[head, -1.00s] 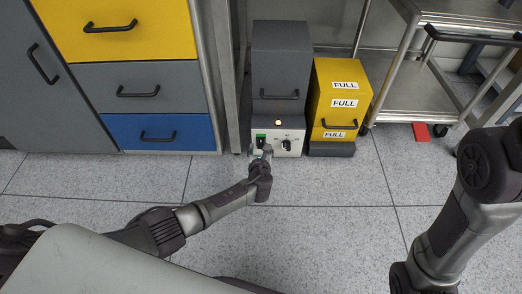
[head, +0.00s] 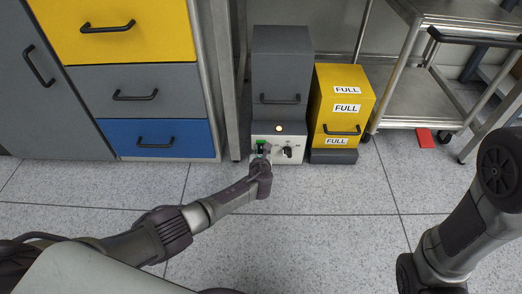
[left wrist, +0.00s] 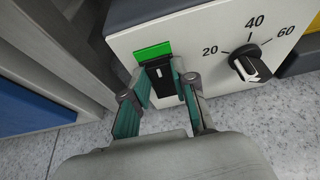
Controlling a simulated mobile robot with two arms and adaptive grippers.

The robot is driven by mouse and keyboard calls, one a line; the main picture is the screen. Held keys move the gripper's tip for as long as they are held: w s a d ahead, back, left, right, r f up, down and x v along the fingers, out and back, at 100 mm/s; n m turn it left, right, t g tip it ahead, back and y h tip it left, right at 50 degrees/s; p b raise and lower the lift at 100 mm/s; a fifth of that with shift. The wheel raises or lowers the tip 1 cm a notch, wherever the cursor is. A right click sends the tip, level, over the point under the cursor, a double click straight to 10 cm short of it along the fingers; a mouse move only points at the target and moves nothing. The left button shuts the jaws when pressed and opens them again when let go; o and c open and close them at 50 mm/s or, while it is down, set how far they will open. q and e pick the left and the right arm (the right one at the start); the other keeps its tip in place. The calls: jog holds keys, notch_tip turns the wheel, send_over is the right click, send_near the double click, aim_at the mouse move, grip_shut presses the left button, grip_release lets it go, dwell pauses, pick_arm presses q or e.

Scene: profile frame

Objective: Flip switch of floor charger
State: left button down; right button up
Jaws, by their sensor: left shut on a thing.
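The floor charger (head: 289,146) is a dark grey unit with a white front panel, standing on the floor against the wall. A lit yellowish lamp (head: 279,129) is on its upper front. In the left wrist view, a black switch (left wrist: 166,90) with a white mark sits below a green label (left wrist: 153,52). My left gripper (head: 260,151) is at the panel; in the left wrist view its two fingers (left wrist: 166,84) are closed about the switch, one on each side. The fingers partly hide the switch. My right gripper is out of view; only the right arm shows.
A black dial (left wrist: 249,64) marked 20, 40, 60 is right of the switch. A yellow box (head: 341,103) labelled FULL stands right of the charger. A drawer cabinet (head: 132,90) is at left, a metal cart (head: 460,83) at right. The floor in front is clear.

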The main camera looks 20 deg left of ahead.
pick_arm(q)
jog(key=shift+f+b, duration=0.2)
jog(key=shift+b, duration=0.2)
jog(key=t+b, duration=0.1)
jog(key=b, duration=0.1)
jog(key=t+b, duration=0.1)
jog(key=b, duration=0.2)
jog(key=f+t+y+b, duration=0.1)
jog(key=b, duration=0.1)
jog(key=shift+s+f+t+b, duration=0.1)
jog(key=shift+s+t+b, duration=0.2)
jog(key=shift+b, duration=0.1)
jog(key=shift+d+t+b, duration=0.1)
jog(key=shift+t+b, duration=0.3)
jog(key=shift+b, duration=0.2)
jog(key=shift+s+t+y, duration=0.1)
jog(key=shift+t+y, duration=0.2)
jog(key=shift+t, duration=0.3)
jog(key=c, duration=0.9)
grip_release()
jog(key=shift+r, duration=0.2)
